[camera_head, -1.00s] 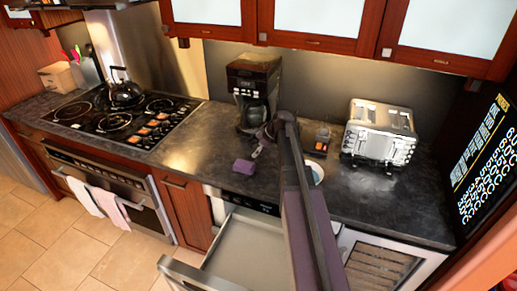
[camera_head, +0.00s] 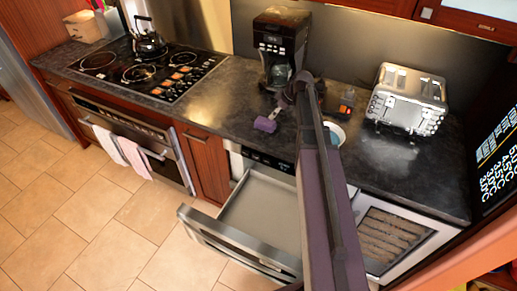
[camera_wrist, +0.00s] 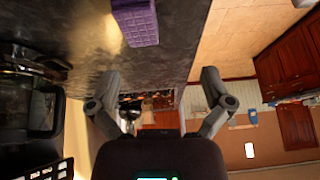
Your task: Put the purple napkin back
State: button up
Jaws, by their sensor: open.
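The purple napkin (camera_head: 265,124) is a small folded block on the dark countertop, in front of the coffee maker. It also shows at the top of the wrist view (camera_wrist: 136,22). My gripper (camera_wrist: 161,78) is open, with nothing between its fingers. In the head view, my gripper (camera_head: 277,112) is just beside the napkin, on its right, and appears apart from it. The microwave drawer (camera_head: 245,240) below the counter is pulled open, and its visible floor looks empty. My arm hides the drawer's right side.
A black coffee maker (camera_head: 280,45) stands behind the napkin. A white bowl (camera_head: 337,133), partly behind my arm, and a silver toaster (camera_head: 407,98) are on the right. The stove (camera_head: 145,70) with a kettle (camera_head: 148,40) is on the left. Bare counter lies between stove and napkin.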

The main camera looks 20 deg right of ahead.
jog(key=s+a+f+m+g+h, duration=0.2)
jog(key=s+a+m, duration=0.6)
jog(key=s+a, duration=0.9)
jog(key=s+g+h, duration=0.2)
jog(key=s, duration=0.1)
jog(key=shift+s, duration=0.25)
jog(key=shift+f, duration=0.1)
